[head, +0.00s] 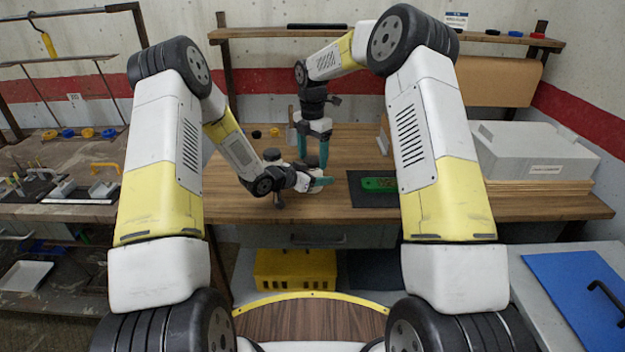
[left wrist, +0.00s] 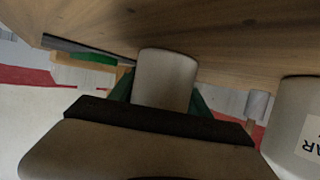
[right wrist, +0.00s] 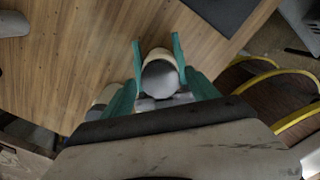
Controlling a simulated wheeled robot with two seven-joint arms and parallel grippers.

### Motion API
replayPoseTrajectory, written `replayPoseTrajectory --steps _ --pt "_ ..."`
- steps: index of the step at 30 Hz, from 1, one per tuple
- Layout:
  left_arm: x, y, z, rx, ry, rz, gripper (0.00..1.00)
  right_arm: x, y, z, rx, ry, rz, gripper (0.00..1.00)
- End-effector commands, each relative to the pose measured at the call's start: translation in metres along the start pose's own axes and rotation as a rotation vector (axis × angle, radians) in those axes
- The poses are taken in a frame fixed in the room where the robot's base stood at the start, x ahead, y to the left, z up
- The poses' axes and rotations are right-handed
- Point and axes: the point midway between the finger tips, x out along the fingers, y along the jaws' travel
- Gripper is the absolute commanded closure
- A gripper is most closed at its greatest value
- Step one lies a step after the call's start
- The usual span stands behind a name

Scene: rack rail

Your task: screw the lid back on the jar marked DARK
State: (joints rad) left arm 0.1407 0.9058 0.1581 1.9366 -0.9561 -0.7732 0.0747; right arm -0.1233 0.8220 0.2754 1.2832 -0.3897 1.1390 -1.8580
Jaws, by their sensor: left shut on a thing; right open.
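My left gripper (head: 322,182) is low over the wooden table, shut on a pale cylinder (left wrist: 165,80) that looks like a jar. Its label side is hidden. Another pale jar (left wrist: 293,130) stands at the right edge of the left wrist view; its cut-off label shows the letters "AR". My right gripper (right wrist: 157,45) is open and points down above the left one. In the right wrist view a cream, round-bodied thing with a grey disc on top (right wrist: 160,78) lies between its teal fingers. I cannot tell whether that disc is a lid.
The wooden table (head: 240,205) has free room at front left. A dark mat (head: 360,198) with a green item (head: 378,184) lies to the right. Small dark discs (head: 256,134) lie at the back. A large grey box (head: 535,150) stands far right; a yellow crate (head: 295,268) is below.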

Motion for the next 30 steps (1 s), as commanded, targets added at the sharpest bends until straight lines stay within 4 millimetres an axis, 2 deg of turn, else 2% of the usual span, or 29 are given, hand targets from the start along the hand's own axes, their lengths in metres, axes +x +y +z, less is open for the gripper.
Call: replayPoseTrajectory --steps 6,16,20,27,30 --pt "0.0001 -0.0001 -0.0008 0.001 0.002 0.000 1.00 0.0000 0.0000 0.0001 0.000 0.000 0.000 0.33" --pt "0.0001 0.0000 -0.0008 0.001 0.002 0.000 1.00 -0.0003 0.0001 0.0001 0.000 -0.001 0.000 0.98" --pt "0.0001 0.0001 -0.0008 0.001 0.002 0.000 1.00 -0.0003 0.0002 0.0001 0.051 -0.001 0.000 0.98" --pt "0.0001 0.0002 -0.0008 0.001 0.002 0.000 1.00 -0.0002 0.0006 -0.0002 0.432 -0.002 0.001 0.98" --pt "0.0001 0.0003 -0.0008 0.001 0.002 0.001 1.00 -0.0002 0.0006 -0.0001 0.535 -0.002 0.002 0.98"
